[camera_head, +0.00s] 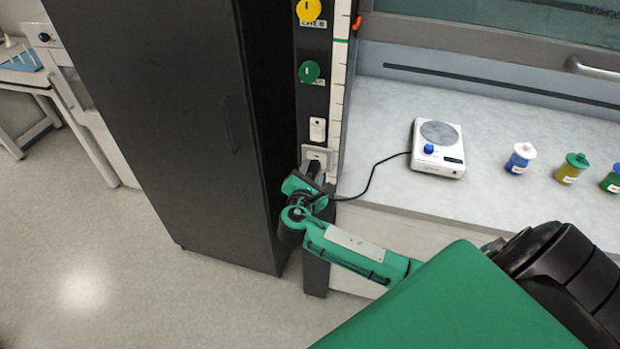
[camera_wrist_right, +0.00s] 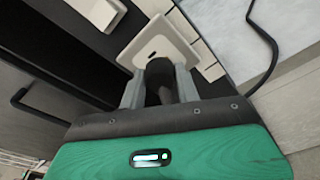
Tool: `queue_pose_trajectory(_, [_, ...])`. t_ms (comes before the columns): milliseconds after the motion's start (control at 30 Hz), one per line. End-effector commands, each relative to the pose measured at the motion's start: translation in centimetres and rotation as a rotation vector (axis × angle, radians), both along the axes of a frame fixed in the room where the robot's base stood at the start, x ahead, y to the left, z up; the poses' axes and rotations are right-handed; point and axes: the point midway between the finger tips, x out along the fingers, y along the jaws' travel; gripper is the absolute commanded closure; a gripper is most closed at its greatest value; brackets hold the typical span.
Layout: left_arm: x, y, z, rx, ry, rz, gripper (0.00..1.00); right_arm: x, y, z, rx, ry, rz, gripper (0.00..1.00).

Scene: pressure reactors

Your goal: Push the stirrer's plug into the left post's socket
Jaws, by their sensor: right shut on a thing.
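The stirrer (camera_head: 440,158), white with a grey round plate and a blue knob, stands on the bench. Its black cable (camera_head: 373,176) runs left to my right gripper (camera_head: 314,172). In the wrist view my right gripper (camera_wrist_right: 160,88) is shut on the dark plug (camera_wrist_right: 159,78). The plug's front is at the white socket plate (camera_wrist_right: 150,45) on the left post (camera_head: 312,100). The socket (camera_head: 318,153) also shows in the head view, just above the gripper. How far the plug sits in the socket is hidden. My left gripper is not in view.
A white switch-like box (camera_head: 317,129) sits above the socket. Green (camera_head: 309,71) and yellow (camera_head: 308,10) round knobs are higher on the post. A dark cabinet (camera_head: 160,110) stands left. Several lidded jars (camera_head: 520,158) stand right of the stirrer.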

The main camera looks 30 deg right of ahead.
Motion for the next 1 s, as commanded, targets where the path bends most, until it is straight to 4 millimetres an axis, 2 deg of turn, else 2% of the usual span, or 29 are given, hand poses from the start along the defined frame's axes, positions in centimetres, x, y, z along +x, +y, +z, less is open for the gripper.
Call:
queue_pose_trajectory(767, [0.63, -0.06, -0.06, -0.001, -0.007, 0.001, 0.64, 0.20, -0.24, 0.05, 0.000, 0.000, 0.000, 0.88])
queue_pose_trajectory(1000, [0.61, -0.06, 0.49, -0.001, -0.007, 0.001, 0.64, 0.16, -0.28, 0.24, -0.002, 0.000, -0.003, 0.88])
